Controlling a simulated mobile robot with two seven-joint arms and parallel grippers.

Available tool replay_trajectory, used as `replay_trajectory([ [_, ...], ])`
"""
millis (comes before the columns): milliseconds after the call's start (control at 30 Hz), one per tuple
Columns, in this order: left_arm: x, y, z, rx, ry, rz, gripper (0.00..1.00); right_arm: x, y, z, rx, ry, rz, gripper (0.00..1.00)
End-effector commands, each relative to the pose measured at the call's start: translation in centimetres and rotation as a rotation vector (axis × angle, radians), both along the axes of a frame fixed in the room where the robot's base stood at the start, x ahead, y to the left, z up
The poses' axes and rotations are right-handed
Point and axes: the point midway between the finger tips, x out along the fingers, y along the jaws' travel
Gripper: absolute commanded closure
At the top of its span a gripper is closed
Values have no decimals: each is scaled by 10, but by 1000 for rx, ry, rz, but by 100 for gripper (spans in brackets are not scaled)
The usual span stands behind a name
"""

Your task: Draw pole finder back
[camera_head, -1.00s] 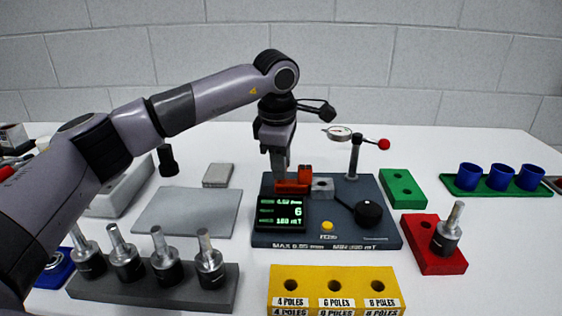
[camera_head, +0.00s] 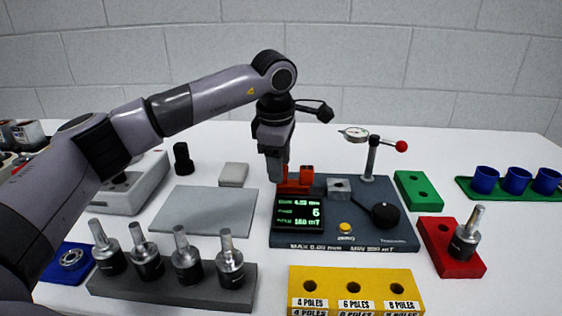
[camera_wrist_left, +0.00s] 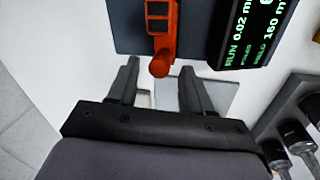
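The pole finder is likely the orange-red slide (camera_head: 306,176) at the back left of the dark tester (camera_head: 400,238). A clear gap separates it from the small grey block (camera_head: 339,186) on its right. In the left wrist view the orange slide (camera_wrist_left: 162,40) ends in a round knob. My left gripper (camera_head: 276,180) is at its left end. In the wrist view my left gripper (camera_wrist_left: 158,68) is open, its fingertips on either side of the knob with space showing on both sides. The tester's display (camera_head: 298,211) is lit. My right gripper is not seen.
A dark rack (camera_head: 240,296) with several metal-shafted parts stands front left, a yellow block (camera_head: 357,275) front centre. A red block (camera_head: 444,232) and green block (camera_head: 424,182) are on the right. A grey mat (camera_head: 205,208) lies left of the tester.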

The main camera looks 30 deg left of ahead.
Motion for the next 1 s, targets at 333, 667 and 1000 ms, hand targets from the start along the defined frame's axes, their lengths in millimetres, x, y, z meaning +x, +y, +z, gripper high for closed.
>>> replay_trajectory([
  [333,-3,-3,21,-3,-6,-3,50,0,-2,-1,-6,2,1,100],
  [667,-12,-4,66,-2,-1,0,50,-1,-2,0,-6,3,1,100],
  [1000,-13,-4,70,-1,0,-1,50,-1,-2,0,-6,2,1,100],
])
